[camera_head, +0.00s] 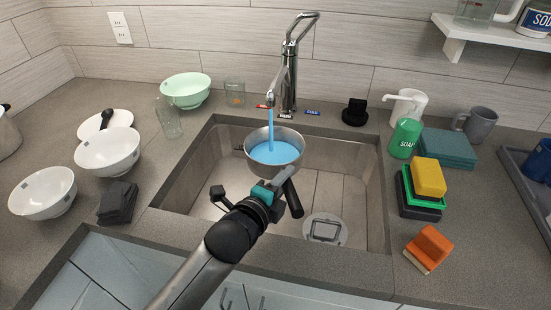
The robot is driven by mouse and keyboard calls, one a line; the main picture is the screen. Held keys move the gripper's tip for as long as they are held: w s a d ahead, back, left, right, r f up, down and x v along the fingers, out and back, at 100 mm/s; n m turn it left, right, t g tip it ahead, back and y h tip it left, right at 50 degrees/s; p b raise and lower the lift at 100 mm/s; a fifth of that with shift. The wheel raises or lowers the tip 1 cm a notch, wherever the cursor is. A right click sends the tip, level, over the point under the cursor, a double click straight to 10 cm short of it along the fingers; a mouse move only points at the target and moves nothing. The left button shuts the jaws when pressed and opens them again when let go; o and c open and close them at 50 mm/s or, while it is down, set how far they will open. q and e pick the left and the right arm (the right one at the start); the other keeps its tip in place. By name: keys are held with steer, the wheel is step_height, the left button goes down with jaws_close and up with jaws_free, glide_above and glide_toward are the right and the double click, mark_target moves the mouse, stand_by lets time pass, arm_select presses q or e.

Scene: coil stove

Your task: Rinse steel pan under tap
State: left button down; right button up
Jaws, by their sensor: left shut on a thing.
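The steel pan (248,147) is held above the sink basin, under the spout of the tap (290,80). A blue stream of water runs from the spout into the pan, and blue water (275,151) lies inside it. The pan looks about level. Its dark handle (292,196) points toward the front right. My left gripper (268,192) is shut on the pan near its handle, at the pan's near side. The fingertips are partly hidden. My right gripper is not in view.
The sink (190,178) has a drain (325,229) at its front right. White bowls (107,153) and a green bowl (185,89) stand on the left counter. A green soap container (405,138), sponges (428,177) and an orange block (430,246) stand right of the sink.

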mark_target(301, 207)
arm_select(q)
steer(key=shift+s+d+r+p, duration=0.15)
steer(key=shift+s+d+p, duration=0.3)
steer(key=shift+s, duration=0.4)
steer(key=shift+s+d+r+p, duration=0.15)
steer(key=shift+s+d+p, duration=0.15)
steer(key=shift+s+d, duration=0.35)
steer(key=shift+s+d+p, duration=0.15)
steer(key=shift+s+d, duration=0.1)
steer(key=shift+s, duration=0.45)
steer(key=shift+s+d+p, duration=0.15)
steer(key=shift+s+d, duration=0.05)
steer(key=shift+s, duration=0.45)
steer(key=shift+s+d+r+p, duration=0.4)
steer(key=shift+s+r+p, duration=0.4)
steer(key=shift+p, duration=0.35)
steer(key=s+p, duration=0.1)
steer(key=s+d+r+p, duration=0.1)
steer(key=r+p, duration=0.1)
steer(key=shift+s+d+r, duration=0.15)
steer(key=shift+s+d, duration=0.1)
steer(key=shift+s, duration=0.15)
